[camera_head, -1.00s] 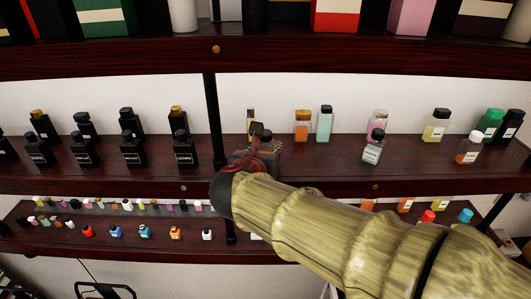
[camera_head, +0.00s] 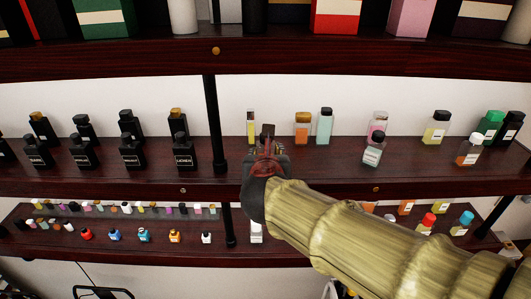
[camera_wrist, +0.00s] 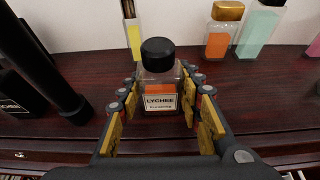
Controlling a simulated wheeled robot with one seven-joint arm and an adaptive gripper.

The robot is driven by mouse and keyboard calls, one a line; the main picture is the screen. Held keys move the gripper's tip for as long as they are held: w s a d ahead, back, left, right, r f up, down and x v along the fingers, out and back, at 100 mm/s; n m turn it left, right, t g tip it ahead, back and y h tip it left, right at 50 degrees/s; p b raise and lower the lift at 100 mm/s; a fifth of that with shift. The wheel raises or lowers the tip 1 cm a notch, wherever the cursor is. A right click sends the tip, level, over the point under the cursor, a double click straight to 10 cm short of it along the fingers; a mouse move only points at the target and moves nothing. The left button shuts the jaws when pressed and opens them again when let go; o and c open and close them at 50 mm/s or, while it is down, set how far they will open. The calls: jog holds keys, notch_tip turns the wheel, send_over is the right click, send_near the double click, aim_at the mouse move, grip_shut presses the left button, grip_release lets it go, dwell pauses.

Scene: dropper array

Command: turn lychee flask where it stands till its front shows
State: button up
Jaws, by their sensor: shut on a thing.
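The lychee flask is a small clear bottle with a black cap and some orange in it. In the wrist view the flask (camera_wrist: 160,73) stands upright on the dark wood shelf, its white LYCHEE label facing the camera. My gripper (camera_wrist: 163,88) has a finger on each side of the flask and is shut on it. In the head view my gripper (camera_head: 267,148) is at the shelf's front part, just right of the black post. There the flask's black cap (camera_head: 268,130) shows above it, while its body is mostly hidden.
A slim yellow flask (camera_head: 251,126) stands close behind. An orange flask (camera_head: 302,128) and a teal flask (camera_head: 325,126) stand behind to the right. The black post (camera_head: 214,125) is close on the left, with several black bottles beyond. An upper shelf (camera_head: 300,58) runs overhead.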

jog(key=o, duration=1.4)
jog(key=shift+s, duration=0.1)
jog(key=v, duration=1.2)
